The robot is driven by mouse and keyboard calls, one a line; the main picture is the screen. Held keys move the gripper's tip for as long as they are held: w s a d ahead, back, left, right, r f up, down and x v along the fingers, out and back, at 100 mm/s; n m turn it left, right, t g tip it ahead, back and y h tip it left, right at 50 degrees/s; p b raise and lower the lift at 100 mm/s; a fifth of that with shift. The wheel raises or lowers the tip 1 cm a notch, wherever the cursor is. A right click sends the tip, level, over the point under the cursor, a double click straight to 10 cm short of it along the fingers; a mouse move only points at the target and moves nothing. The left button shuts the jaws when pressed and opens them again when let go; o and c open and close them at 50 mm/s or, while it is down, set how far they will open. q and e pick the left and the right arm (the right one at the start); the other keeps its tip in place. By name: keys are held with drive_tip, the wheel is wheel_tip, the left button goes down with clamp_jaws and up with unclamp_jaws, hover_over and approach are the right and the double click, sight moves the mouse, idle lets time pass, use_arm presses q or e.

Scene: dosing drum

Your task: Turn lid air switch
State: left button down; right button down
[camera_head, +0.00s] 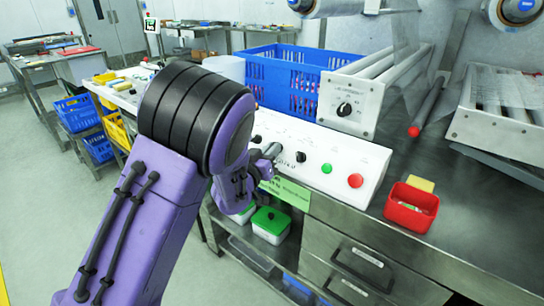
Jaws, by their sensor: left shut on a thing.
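A white control panel (340,150) slopes along the front of the steel bench. It carries black knobs, one on the left (257,139) and one farther right (301,156), then a green button (327,168) and a red button (355,180). My left gripper (270,153) is at the panel between the two black knobs, shut on a switch there. The fingers and wrist hide most of that switch, and I cannot read its label. My right gripper is out of view.
A blue crate (285,75) stands behind the panel, and a white box with a dial (347,103) sits beside it. A red bin (411,207) is on the bench to the right.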

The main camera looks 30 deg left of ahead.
use_arm(q)
drive_tip(key=m+h+b, duration=0.1)
drive_tip(key=m, duration=0.1)
drive_tip(key=m+h+b, duration=0.1)
drive_tip(key=m+h, duration=0.1)
drive_tip(key=m+h+b, duration=0.1)
drive_tip(key=m, duration=0.1)
drive_tip(key=shift+a+f+m+h+b, duration=0.25)
drive_tip(key=shift+m+h+b, duration=0.05)
drive_tip(key=shift+b, duration=0.1)
drive_tip(key=m+g+h+b, duration=0.1)
drive_tip(key=m+h, duration=0.1)
drive_tip(key=m, duration=0.1)
drive_tip(key=shift+a+r, duration=0.1)
drive_tip(key=shift+a, duration=0.05)
drive_tip(key=shift+w+a+r+m+g+h+b, duration=0.1)
drive_tip(key=shift+m+g+h+b, duration=0.25)
drive_tip(key=shift+m, duration=0.45)
drive_tip(key=shift+r+m+g+h+b, duration=0.15)
drive_tip(key=shift+m+h+b, duration=0.15)
drive_tip(key=shift+m+h, duration=0.4)
drive_tip(key=shift+m, duration=0.3)
drive_tip(key=c, duration=1.2)
unclamp_jaws()
